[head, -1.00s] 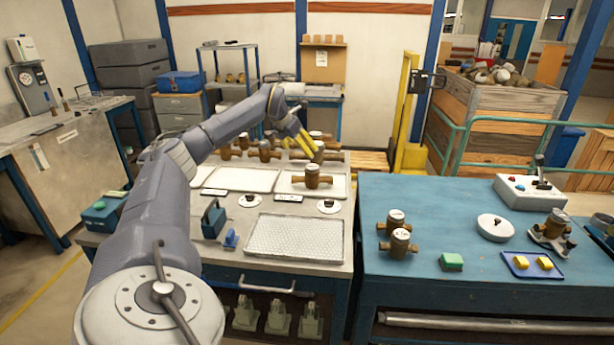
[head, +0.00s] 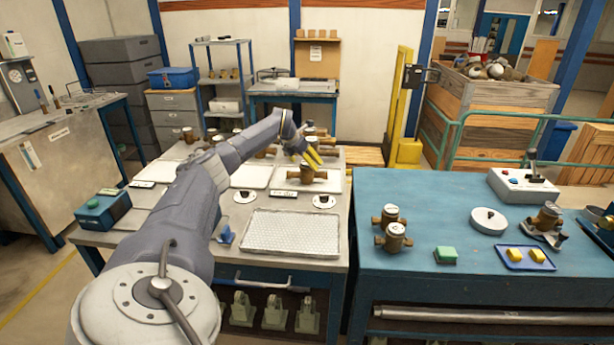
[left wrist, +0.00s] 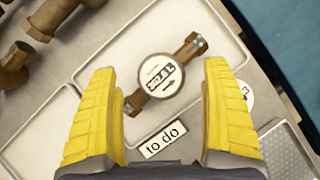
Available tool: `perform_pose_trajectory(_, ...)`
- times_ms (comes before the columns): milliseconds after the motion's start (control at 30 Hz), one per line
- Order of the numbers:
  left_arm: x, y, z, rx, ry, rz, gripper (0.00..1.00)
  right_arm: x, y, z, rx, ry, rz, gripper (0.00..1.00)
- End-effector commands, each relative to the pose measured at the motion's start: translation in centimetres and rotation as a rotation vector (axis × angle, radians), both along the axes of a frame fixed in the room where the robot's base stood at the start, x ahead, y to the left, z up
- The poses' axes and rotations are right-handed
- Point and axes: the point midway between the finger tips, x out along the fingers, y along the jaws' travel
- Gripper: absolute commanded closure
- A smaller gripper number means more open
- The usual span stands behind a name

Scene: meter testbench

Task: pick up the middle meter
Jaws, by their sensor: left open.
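A brass-brown meter (head: 307,175) with a white round dial lies on a white tray (head: 284,187) at the right of the grey table. In the left wrist view the same meter (left wrist: 163,76) lies between and below my fingers, its body running diagonally, beside a "to do" label (left wrist: 163,139). My left gripper (head: 313,158) is open and empty just above this meter, pointing down. It also shows in the left wrist view (left wrist: 160,90), one yellow finger on each side. Several similar meters stand behind the trays, partly hidden by my arm. My right gripper is not in view.
Another white tray (head: 250,176) lies to the left. A textured mat tray (head: 290,235) lies in front. Two brown meters (head: 392,226) stand on the blue bench (head: 445,195) at the right. Brown meter parts (left wrist: 60,15) lie close by in the wrist view.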

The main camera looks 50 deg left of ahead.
Motion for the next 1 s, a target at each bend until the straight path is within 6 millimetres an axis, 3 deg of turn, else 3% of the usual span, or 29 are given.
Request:
perform_pose_trajectory(400,2.3,0.2,-3.5,-0.003,-0.001,0.001,0.18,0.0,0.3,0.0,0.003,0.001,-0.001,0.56)
perform_pose_trajectory(867,2.6,0.3,-4.1,0.0,0.0,0.0,0.18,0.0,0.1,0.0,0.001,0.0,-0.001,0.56)
perform_pose_trajectory(1000,2.6,0.3,-4.1,0.0,0.0,0.0,0.34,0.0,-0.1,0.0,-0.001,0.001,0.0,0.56)
